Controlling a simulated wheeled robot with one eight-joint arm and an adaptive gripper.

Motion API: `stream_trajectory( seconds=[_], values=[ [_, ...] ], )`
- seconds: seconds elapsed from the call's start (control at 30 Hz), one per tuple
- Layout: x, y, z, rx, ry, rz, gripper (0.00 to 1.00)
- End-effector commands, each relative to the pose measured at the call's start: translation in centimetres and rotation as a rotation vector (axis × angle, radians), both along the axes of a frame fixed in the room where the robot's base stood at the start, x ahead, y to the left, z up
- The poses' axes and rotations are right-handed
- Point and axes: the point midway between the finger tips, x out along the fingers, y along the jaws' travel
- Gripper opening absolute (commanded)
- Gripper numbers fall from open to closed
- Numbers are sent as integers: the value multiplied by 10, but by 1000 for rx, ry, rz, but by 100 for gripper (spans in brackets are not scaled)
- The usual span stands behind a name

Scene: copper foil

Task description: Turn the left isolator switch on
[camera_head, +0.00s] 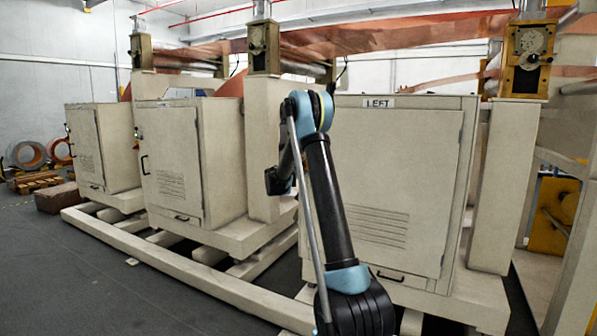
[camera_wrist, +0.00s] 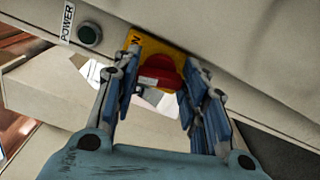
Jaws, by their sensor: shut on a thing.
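The isolator switch is a red rotary knob (camera_wrist: 170,68) on a yellow plate (camera_wrist: 147,43), in the upper middle of the wrist view. Part of a black letter shows at the plate's left corner, and the knob bears a pale mark. My gripper (camera_wrist: 162,76) has its blue-grey fingers on either side of the knob and is shut on it. The cabinet labelled LEFT (camera_head: 400,160) stands right of centre in the head view. My arm is in front of its left edge, and the switch and my gripper are hidden in that view.
A dark green button (camera_wrist: 89,34) beside a POWER label (camera_wrist: 67,22) is left of the switch. Two similar cabinets (camera_head: 170,160) stand further left. A cream base rail (camera_head: 180,275) runs along the floor, with clear grey floor (camera_head: 70,285) in front.

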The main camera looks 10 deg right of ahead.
Motion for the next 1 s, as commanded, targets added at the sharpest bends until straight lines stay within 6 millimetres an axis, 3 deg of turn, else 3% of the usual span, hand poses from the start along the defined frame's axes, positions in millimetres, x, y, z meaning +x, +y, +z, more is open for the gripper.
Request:
stream_trajectory(
  seconds=[1.0],
  values=[
    [-1,-1,-7,726,-523,-4,16]
  ],
)
